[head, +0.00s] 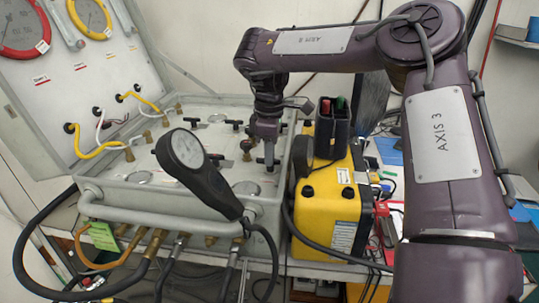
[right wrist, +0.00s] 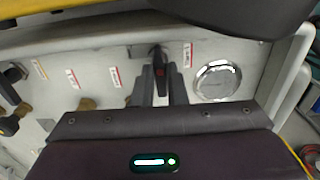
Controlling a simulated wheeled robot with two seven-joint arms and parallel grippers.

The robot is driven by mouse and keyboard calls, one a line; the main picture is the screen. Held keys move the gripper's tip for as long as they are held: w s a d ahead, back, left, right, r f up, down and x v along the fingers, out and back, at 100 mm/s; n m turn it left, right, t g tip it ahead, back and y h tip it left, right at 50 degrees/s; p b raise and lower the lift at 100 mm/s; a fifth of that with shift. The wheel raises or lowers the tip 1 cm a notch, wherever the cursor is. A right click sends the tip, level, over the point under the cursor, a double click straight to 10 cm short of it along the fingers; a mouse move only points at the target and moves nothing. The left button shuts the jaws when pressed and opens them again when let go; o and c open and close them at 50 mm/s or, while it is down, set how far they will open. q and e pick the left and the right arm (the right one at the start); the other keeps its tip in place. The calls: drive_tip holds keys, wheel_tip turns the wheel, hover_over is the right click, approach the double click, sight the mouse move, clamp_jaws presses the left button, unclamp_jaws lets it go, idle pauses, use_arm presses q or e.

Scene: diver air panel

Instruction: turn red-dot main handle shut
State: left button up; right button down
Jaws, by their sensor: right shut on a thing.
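The grey air panel (head: 206,118) lies in an open case, with several black T-shaped handles on its face. My right gripper (head: 268,160) reaches down onto the right side of the panel. In the right wrist view its two fingers (right wrist: 160,88) are shut on a dark handle with a red dot (right wrist: 159,72), one finger on each side. The fingers hide part of the handle, and I cannot tell its exact turn angle. My left gripper is not in view.
A black hand-held gauge (head: 188,150) stands in front of the panel. A yellow case (head: 328,190) with a black holder on top stands close to the right. A round chrome-rimmed gauge (right wrist: 217,80) sits beside the gripped handle. Hoses (head: 40,235) hang at the front left.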

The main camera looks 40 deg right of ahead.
idle(0.5)
drive_tip(key=c, duration=1.5)
unclamp_jaws()
drive_tip(key=shift+o, duration=0.2)
drive_tip(key=shift+r, duration=0.1)
wheel_tip(320, 180, up, 6)
drive_tip(key=shift+r+p, duration=0.25)
drive_tip(key=shift+p, duration=0.3)
drive_tip(key=shift+r, duration=0.55)
